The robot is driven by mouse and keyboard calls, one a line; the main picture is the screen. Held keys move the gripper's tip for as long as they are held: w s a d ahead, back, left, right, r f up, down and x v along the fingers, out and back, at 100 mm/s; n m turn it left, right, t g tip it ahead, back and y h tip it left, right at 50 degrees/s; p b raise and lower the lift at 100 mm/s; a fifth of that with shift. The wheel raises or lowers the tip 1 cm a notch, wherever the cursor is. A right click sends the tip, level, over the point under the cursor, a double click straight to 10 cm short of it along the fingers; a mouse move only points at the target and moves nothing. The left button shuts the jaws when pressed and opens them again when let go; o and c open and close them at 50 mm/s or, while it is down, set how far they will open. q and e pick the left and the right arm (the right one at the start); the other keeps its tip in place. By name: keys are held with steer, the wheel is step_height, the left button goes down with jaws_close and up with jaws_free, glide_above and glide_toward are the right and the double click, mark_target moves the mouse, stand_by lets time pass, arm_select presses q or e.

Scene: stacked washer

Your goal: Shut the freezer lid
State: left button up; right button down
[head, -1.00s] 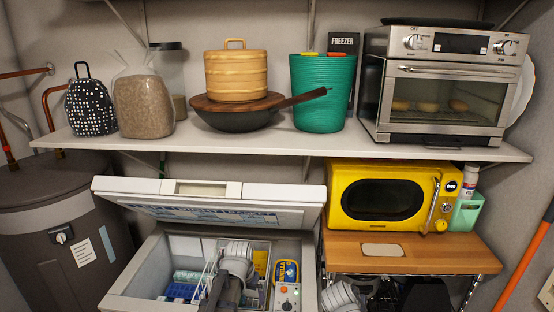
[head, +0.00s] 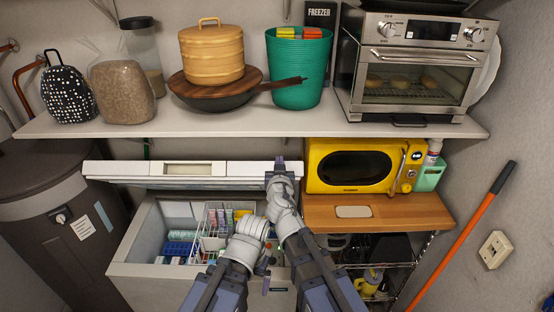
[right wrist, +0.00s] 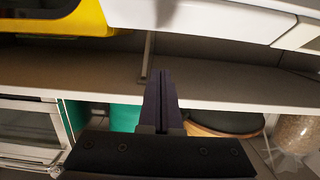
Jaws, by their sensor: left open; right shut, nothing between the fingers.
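The white chest freezer (head: 135,270) stands at the lower left of the head view, its inside exposed. Its lid (head: 125,171) is raised at the back, its front edge and recessed handle facing me. It also shows in the right wrist view (right wrist: 200,14). My right gripper (head: 280,165) is shut and empty, its fingers at the right part of the lid's front edge; contact is unclear. It also shows in the right wrist view (right wrist: 159,85). My left gripper (head: 264,266) is open, low over the freezer's front right; its fingers are partly hidden.
A wire basket (head: 207,235) and packages lie inside the freezer. A shelf (head: 245,124) with a wok, a green bin and a toaster oven runs above the lid. A yellow microwave (head: 352,168) on a wooden-topped rack (head: 420,210) stands close at right.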

steer(key=w, duration=0.3)
steer(key=w+f+b, duration=0.1)
steer(key=w, duration=0.5)
steer(key=shift+w+d+f, duration=0.15)
steer(key=shift+w+f, duration=0.05)
steer(key=shift+w, duration=0.05)
steer(key=s+f+b, duration=0.2)
steer(key=b, duration=0.1)
steer(key=shift+s+f, duration=0.2)
steer(key=shift+f, duration=0.15)
steer(key=shift+s, duration=0.25)
steer(key=shift+w, duration=0.1)
steer(key=shift+f, duration=0.1)
